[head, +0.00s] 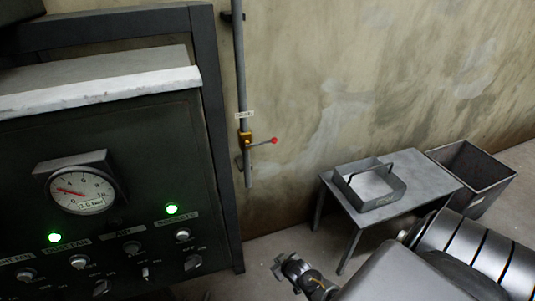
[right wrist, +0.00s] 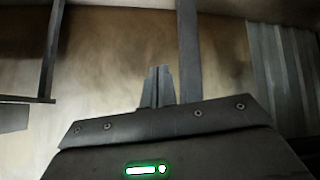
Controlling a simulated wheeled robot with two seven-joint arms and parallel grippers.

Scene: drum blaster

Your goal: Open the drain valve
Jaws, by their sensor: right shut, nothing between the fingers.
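The drain valve (head: 245,139) is a small brass body on a thin vertical grey pipe (head: 240,70) against the wall. A small label (head: 244,115) sits just above the valve. My right gripper (head: 279,266) is low in the head view, well below the valve and apart from it. Its fingers are together and empty in the right wrist view (right wrist: 158,84). The valve cannot be made out in the right wrist view. My left gripper is not in view.
A dark control panel (head: 120,140) with a gauge (head: 80,190), green lights and several knobs stands left of the pipe. A grey table (head: 435,183) with a metal tray (head: 397,185) stands right, beside a dark bin (head: 490,182). Bare wall lies right of the lever.

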